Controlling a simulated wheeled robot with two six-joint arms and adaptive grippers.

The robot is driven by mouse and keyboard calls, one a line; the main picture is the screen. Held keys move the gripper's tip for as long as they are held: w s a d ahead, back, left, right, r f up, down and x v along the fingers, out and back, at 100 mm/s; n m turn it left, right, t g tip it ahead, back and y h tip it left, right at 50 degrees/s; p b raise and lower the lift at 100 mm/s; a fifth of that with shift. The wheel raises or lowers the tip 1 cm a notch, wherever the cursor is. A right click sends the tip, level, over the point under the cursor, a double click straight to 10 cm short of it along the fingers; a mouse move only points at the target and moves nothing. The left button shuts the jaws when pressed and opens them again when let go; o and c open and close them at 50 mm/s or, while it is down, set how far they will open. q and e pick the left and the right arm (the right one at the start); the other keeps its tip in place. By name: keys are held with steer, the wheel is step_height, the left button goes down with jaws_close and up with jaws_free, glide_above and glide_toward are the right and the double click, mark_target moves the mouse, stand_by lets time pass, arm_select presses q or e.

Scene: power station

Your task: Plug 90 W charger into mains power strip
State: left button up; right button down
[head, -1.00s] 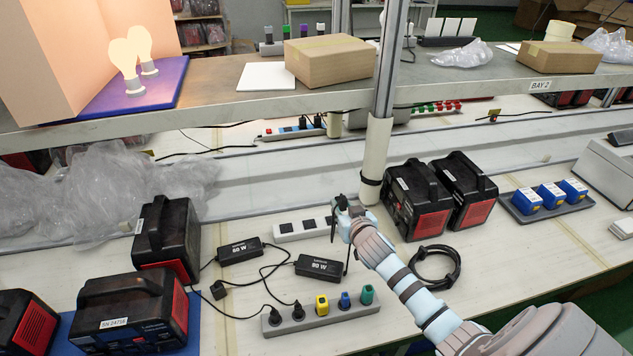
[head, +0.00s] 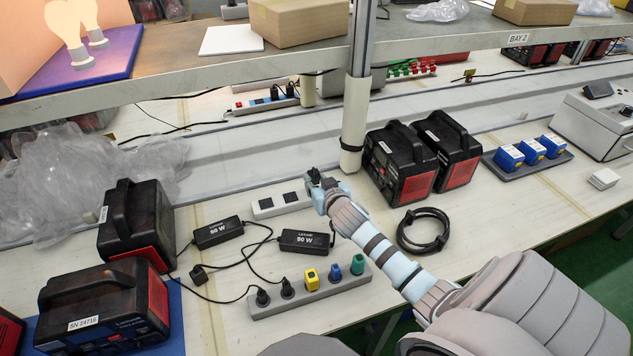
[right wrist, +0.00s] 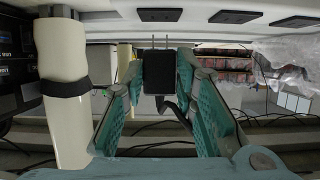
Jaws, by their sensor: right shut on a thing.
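My right gripper (head: 316,178) is over the right end of the white power strip (head: 267,207), which has dark square sockets. In the right wrist view the gripper (right wrist: 158,85) is shut on a black plug (right wrist: 161,75). The plug's two prongs point toward the strip (right wrist: 197,20) at the top of that view, with a visible gap. Two black chargers lie in front of the strip: a left charger (head: 217,233) and a right charger (head: 305,241). Both labels seem to read 90 W, but are small. A cord rises from the right charger's right end toward my gripper. My left gripper is out of view.
A grey strip (head: 322,296) with several coloured plugs lies in front. A loose black plug (head: 198,273) lies at left. A white post (head: 355,125) stands just behind my gripper. A coiled cable (head: 423,230) lies right of my arm. Black battery units (head: 133,225) stand at left.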

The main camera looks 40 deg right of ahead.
steer(key=shift+s+f+b, duration=0.1)
steer(key=shift+f+b, duration=0.5)
steer(key=shift+f, duration=0.2)
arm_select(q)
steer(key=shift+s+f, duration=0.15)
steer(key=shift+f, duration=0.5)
arm_select(e)
steer(key=shift+r, duration=0.2)
arm_select(q)
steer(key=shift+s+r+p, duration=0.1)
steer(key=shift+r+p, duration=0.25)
steer(key=shift+p, duration=0.25)
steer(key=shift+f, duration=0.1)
arm_select(e)
steer(key=shift+f, duration=0.15)
arm_select(q)
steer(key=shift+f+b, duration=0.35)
steer(key=shift+b, duration=0.1)
arm_select(e)
steer(key=shift+f, duration=0.5)
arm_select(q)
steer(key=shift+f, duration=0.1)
arm_select(e)
steer(key=shift+f, duration=0.15)
